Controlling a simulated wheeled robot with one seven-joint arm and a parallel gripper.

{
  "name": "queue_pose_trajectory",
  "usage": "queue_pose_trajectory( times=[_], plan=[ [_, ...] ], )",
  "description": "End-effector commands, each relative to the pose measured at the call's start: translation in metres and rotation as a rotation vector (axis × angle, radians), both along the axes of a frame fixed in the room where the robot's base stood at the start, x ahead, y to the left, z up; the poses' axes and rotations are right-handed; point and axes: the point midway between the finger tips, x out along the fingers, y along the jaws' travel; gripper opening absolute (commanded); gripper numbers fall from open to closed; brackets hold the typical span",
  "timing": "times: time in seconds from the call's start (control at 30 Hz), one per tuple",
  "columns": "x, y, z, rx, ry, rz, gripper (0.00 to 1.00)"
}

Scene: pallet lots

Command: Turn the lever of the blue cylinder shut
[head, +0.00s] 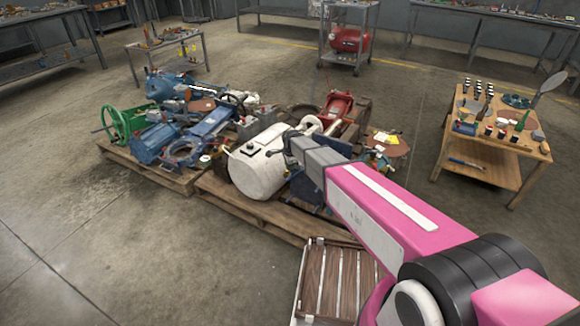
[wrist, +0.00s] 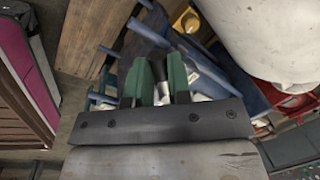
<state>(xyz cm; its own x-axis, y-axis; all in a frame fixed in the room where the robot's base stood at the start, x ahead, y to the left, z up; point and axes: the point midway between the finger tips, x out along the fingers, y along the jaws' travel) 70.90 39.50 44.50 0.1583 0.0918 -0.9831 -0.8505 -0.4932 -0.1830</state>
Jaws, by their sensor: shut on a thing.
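My gripper (wrist: 158,72) shows in the wrist view as two green fingers with a narrow gap. It is shut on a small part, most likely the lever, which is largely hidden between the fingers. Blue metalwork (wrist: 203,64) lies right around the fingertips, and it seems to belong to the blue cylinder, whose full shape I cannot make out. In the head view my arm covers the fingertips and whatever they hold. Some blue metal (head: 308,190) shows just under my wrist there.
A large white tank (head: 262,170) stands close beside my wrist, and its side also shows in the wrist view (wrist: 255,35). Blue and green machine parts (head: 165,135) crowd the left pallet. A wooden table (head: 500,150) stands right. The floor at front left is clear.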

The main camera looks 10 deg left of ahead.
Motion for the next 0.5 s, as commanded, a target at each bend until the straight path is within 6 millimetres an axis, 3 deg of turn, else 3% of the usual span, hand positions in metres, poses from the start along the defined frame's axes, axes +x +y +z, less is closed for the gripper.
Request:
queue_pose_trajectory(
  times=[0.47,0.5],
  plan=[
    [0.001,0.0007,0.0008,0.001,-0.002,-0.017,0.0],
    [0.0011,0.0006,0.0008,0.001,-0.002,-0.017,0.22]
  ],
)
